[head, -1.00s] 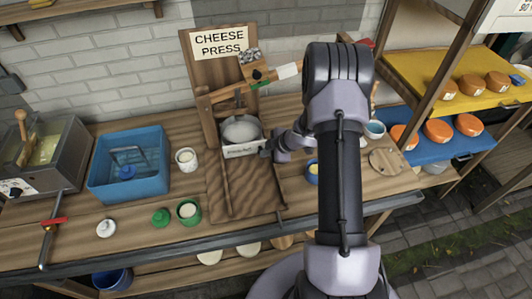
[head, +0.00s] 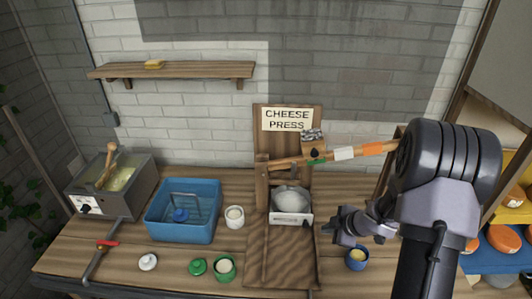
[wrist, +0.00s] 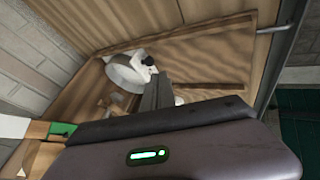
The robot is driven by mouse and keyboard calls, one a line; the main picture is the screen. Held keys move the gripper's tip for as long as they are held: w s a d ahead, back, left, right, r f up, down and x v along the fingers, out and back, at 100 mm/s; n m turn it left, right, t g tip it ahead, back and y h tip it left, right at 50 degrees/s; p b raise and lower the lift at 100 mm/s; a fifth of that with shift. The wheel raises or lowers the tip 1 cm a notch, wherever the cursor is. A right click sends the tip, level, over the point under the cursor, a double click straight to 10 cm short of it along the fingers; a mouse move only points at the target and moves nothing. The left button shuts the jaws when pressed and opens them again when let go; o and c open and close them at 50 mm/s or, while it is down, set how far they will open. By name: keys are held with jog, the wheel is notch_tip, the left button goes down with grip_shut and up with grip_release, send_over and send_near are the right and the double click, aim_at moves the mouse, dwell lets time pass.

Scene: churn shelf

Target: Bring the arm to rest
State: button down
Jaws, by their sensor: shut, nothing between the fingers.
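My arm shows at the right of the head view, bent at a dark ribbed joint, with my gripper (head: 328,231) reaching left over the bench. The gripper is shut and empty, just right of the white box (head: 291,219) in the cheese press (head: 256,194); I cannot tell whether they touch. The press's lever (head: 335,156) runs right from its post to behind my arm. In the wrist view, the shut gripper fingers (wrist: 158,97) point at the wooden bench, and a round white vessel (wrist: 125,72) lies just beyond them.
The bench holds a vat (head: 115,180), a blue tub (head: 160,222), a white cup (head: 234,217), a green cup (head: 225,268) and a blue cup (head: 357,259) below my gripper. A wall shelf (head: 190,70) is at upper left. Racks with orange cheeses (head: 506,237) stand right.

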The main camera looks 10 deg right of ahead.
notch_tip(320, 180, up, 14)
jog(key=s+a+m+t+h+b, duration=0.1)
jog(key=s+a+m+h+b, duration=0.15)
jog(key=m+h+b, duration=0.55)
jog(key=s+a+m+g+y+b, duration=0.2)
jog(key=s+a+m+y+b, duration=0.2)
jog(key=s+a, duration=1.5)
jog(key=s+m+y, duration=0.3)
jog(key=m, duration=0.2)
jog(key=shift+m+y+b, duration=0.3)
jog(key=shift+b, duration=0.05)
jog(key=shift+s+a, duration=0.1)
